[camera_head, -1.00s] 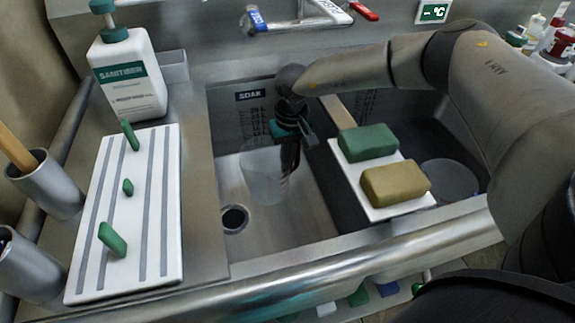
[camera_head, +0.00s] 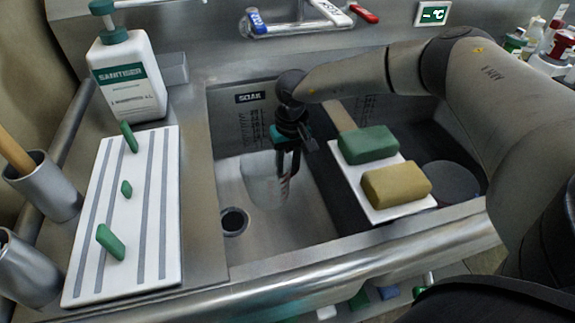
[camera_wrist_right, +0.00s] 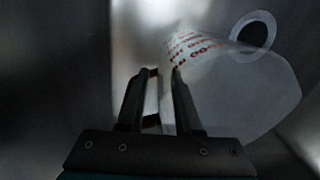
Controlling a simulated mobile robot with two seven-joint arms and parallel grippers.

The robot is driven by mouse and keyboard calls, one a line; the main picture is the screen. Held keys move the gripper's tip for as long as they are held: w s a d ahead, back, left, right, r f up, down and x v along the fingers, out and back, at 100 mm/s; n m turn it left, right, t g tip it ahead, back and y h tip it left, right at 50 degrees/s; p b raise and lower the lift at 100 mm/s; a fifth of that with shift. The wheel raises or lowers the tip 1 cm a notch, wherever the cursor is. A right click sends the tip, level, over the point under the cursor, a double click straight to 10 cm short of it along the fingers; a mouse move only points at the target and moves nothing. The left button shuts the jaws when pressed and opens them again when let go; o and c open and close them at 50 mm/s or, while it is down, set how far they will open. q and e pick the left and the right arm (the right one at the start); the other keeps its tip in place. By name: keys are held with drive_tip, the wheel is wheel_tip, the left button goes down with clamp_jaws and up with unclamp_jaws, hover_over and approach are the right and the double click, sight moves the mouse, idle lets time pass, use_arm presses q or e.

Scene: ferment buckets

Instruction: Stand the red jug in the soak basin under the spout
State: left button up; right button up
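The jug, translucent with red markings (camera_head: 264,182), is upright in the soak basin (camera_head: 308,222), close to the drain hole; it looks set on the basin floor. The right gripper (camera_head: 288,172) points down at the jug's right side. In the right wrist view its two fingers (camera_wrist_right: 155,78) stand apart with a gap between them, and the jug (camera_wrist_right: 245,95) with red print lies beside and behind the right finger. Whether a handle is between the fingers is unclear. The left gripper is not in view. The spout's outlet is not clearly visible.
A white board with sponges (camera_head: 385,213) lies right of the soak basin, close to my right arm. A sanitiser bottle (camera_head: 128,80) and a striped white tray (camera_head: 90,275) stand on the left ledge. Tap levers, blue (camera_head: 257,20) and red (camera_head: 364,13), are at the back wall.

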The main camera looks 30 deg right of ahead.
sight(289, 151)
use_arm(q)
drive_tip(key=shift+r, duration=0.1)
use_arm(e)
drive_tip(key=shift+r, duration=0.15)
drive_tip(key=shift+r, duration=0.3)
drive_tip(key=r+p, duration=0.1)
drive_tip(key=r, duration=0.2)
drive_tip(key=r+p, duration=0.1)
drive_tip(key=r, duration=0.2)
drive_tip(key=shift+d+r+p, duration=0.2)
drive_tip(key=shift+r+p, duration=0.2)
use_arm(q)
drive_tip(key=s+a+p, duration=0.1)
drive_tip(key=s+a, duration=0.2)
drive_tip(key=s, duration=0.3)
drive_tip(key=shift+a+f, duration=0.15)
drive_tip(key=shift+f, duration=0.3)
use_arm(e)
wheel_tip(289, 151, up, 5)
drive_tip(key=shift+s+d+f, duration=0.1)
drive_tip(key=shift+f, duration=0.1)
